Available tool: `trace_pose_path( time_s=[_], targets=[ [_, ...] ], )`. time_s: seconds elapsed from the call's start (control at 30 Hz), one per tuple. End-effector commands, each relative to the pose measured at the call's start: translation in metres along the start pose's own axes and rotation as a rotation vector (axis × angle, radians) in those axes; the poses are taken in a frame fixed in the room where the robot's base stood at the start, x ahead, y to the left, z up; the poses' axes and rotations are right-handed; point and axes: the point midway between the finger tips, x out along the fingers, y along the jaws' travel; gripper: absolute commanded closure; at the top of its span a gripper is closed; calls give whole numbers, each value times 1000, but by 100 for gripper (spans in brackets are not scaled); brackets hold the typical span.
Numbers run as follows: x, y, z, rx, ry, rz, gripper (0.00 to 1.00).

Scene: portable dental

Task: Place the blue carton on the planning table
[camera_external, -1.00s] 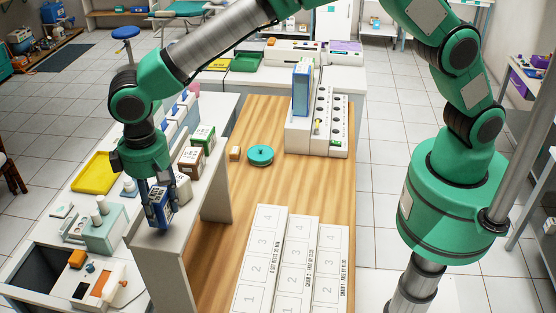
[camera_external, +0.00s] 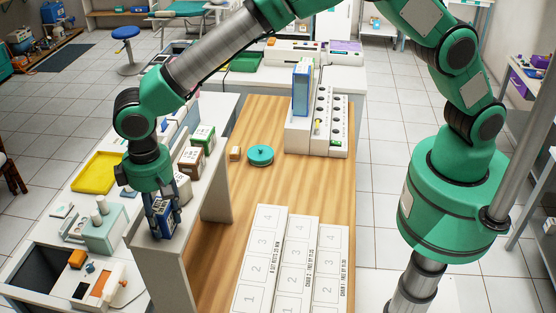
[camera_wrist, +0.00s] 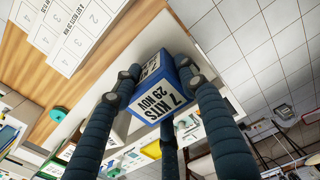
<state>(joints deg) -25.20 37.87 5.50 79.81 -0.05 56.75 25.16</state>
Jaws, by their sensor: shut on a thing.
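The wooden-topped table (camera_external: 228,260) stands right of the shelf. I cannot tell for sure which surface is the planning table.
Brown (camera_external: 190,163) and green (camera_external: 204,137) cartons stand behind on the shelf. The table holds numbered white boards (camera_external: 258,262), a teal disc (camera_external: 260,155), a small wooden block (camera_external: 235,153) and a white rack (camera_external: 297,136). Bare wood lies between disc and boards.

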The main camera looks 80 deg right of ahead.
Motion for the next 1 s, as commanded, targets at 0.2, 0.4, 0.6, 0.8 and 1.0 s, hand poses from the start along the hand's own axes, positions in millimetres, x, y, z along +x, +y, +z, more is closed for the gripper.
trace_pose_path(
  time_s=[0.2,0.4,0.6,0.8,1.0],
  targets=[
    [0,0,0,0,0,0,39],
    [0,0,0,0,0,0,39],
    [-6,0,0,0,1,-1,39],
    [-26,0,-1,0,3,-1,39],
    [-58,0,-1,0,3,-1,39]
  ],
)
